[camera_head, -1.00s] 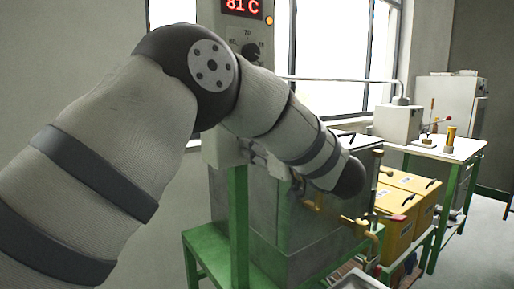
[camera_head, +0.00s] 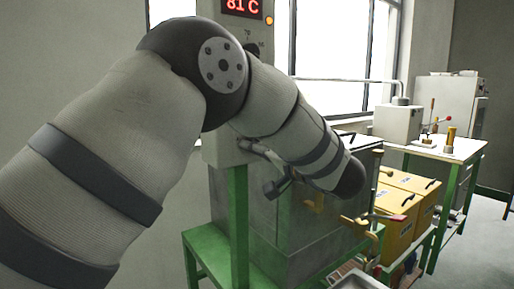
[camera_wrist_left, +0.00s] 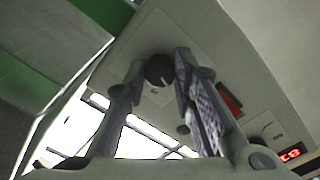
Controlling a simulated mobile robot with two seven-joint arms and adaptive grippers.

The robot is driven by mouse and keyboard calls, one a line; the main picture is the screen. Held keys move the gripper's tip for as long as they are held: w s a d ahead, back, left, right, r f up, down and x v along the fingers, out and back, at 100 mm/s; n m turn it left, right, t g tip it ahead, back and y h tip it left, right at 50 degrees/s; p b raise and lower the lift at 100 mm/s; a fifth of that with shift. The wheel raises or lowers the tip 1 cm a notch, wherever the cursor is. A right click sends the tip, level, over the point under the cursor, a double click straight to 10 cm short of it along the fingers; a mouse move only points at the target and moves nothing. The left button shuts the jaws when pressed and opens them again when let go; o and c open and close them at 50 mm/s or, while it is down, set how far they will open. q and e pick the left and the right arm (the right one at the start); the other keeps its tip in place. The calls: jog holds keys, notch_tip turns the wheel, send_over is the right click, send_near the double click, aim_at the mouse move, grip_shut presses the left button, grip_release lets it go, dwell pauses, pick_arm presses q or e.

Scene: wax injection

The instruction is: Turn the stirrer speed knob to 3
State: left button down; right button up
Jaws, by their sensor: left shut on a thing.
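The stirrer speed knob (camera_wrist_left: 160,70) is a dark round knob with a pale pointer mark on the light control panel (camera_wrist_left: 205,60), seen in the left wrist view. My left gripper (camera_wrist_left: 158,74) has one finger on each side of it and is shut on it. In the head view my left gripper (camera_head: 246,147) reaches the lower part of the panel column (camera_head: 222,150); the knob is hidden there. I cannot read the number at its pointer. My right gripper is not in view.
A red display reading 81 C (camera_head: 242,6) and a partly hidden dial (camera_head: 250,46) sit higher on the panel. A grey tank (camera_head: 290,225) with brass handles stands below on a green stand. Yellow boxes (camera_head: 395,230) and a white table (camera_head: 455,150) are to the right.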

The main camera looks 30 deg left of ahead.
pick_arm(q)
jog(key=shift+m, duration=4.6)
jog(key=c, duration=1.3)
grip_release()
jog(key=shift+c, duration=0.2)
jog(key=shift+d, duration=0.1)
jog(key=v, duration=1.2)
